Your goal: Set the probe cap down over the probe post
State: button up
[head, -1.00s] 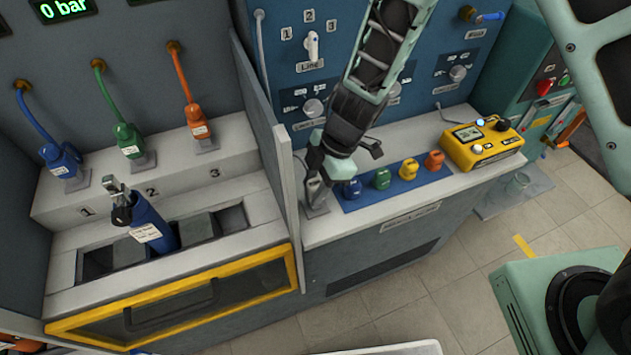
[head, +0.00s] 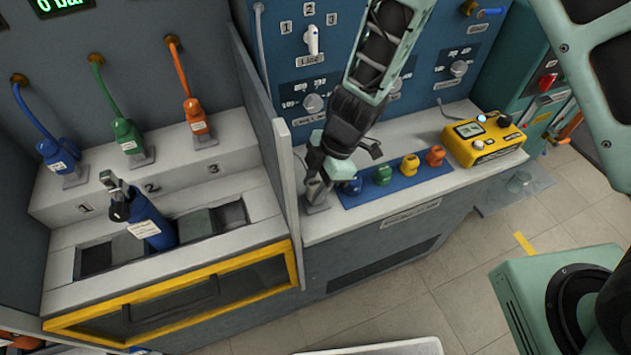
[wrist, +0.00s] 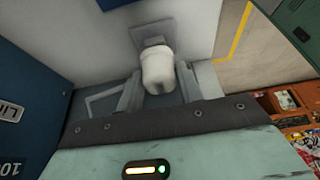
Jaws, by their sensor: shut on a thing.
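The probe cap (wrist: 157,66) is white and rounded and sits between the two fingers of my gripper (wrist: 159,82) in the wrist view. The gripper is shut on it. In the head view my gripper (head: 318,186) points down at the left end of the right-hand bench, low over a small grey base (head: 317,207). A grey block (wrist: 150,34) shows just beyond the cap in the wrist view. The probe post itself is not clearly visible; the cap and fingers hide that spot, so I cannot tell whether the cap is around it.
A grey partition (head: 276,165) stands close to the left of my gripper. A blue strip (head: 395,180) with several coloured caps lies just to its right, then a yellow meter (head: 484,138). A blue bottle (head: 150,222) stands in the left bench's rack.

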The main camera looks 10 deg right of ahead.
jog(key=shift+f, duration=0.3)
jog(key=o, duration=1.2)
jog(key=shift+c, duration=0.2)
jog(key=p+v, duration=0.3)
jog(key=v, duration=1.4)
jog(key=shift+d+r, duration=0.15)
jog(key=shift+w, duration=0.1)
